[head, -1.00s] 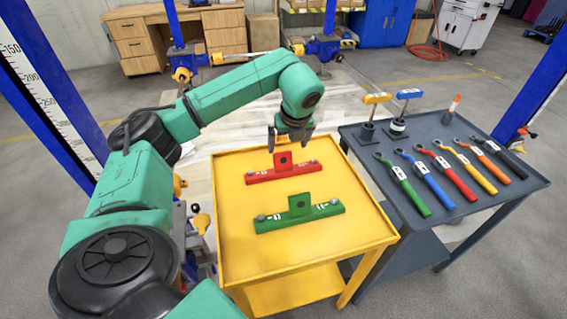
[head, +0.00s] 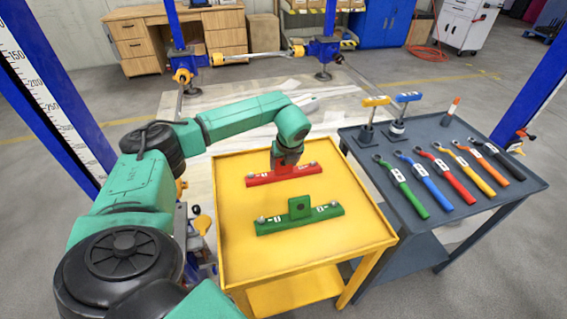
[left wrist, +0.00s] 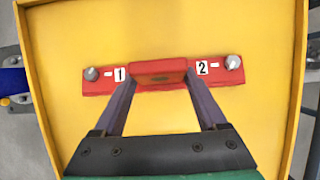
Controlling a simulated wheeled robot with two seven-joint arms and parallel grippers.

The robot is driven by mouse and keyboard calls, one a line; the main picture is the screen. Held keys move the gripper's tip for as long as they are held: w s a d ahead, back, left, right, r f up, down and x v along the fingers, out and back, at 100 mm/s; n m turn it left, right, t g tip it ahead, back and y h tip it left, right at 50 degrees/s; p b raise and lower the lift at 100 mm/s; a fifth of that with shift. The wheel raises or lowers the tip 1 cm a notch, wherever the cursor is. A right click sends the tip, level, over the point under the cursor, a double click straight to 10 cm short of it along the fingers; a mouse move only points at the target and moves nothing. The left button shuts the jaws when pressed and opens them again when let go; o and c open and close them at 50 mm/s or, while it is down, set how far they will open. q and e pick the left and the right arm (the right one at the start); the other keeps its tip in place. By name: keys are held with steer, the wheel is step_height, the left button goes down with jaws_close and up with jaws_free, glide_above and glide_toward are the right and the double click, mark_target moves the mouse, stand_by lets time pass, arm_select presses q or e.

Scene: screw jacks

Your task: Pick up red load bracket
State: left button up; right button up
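The red load bracket (head: 258,179) lies on the far half of the yellow cart top. In the left wrist view the bracket (left wrist: 98,82) shows as a long bar with labels 1 and 2, a bolt at each end and a raised middle block (left wrist: 160,72). My left gripper (head: 287,164) is down at that middle block and hides it in the head view. In the left wrist view its two fingers (left wrist: 162,88) stand apart, one near each end of the block, and look open. Their tips are partly hidden, so contact cannot be seen. My right gripper is not in view.
A green bracket (head: 275,224) lies nearer on the yellow cart (head: 235,255). A dark cart (head: 430,135) on the right bears several coloured wrenches and upright tools. Blue posts stand at both sides. Yellow surface around the brackets is free.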

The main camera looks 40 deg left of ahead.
mark_target(284, 167)
arm_select(q)
steer(key=shift+w+r, duration=0.1)
jaws_close()
steer(key=shift+r, duration=0.1)
steer(key=shift+r, duration=0.2)
step_height(284, 167, up, 19)
steer(key=shift+r, duration=0.2)
stand_by(0.6)
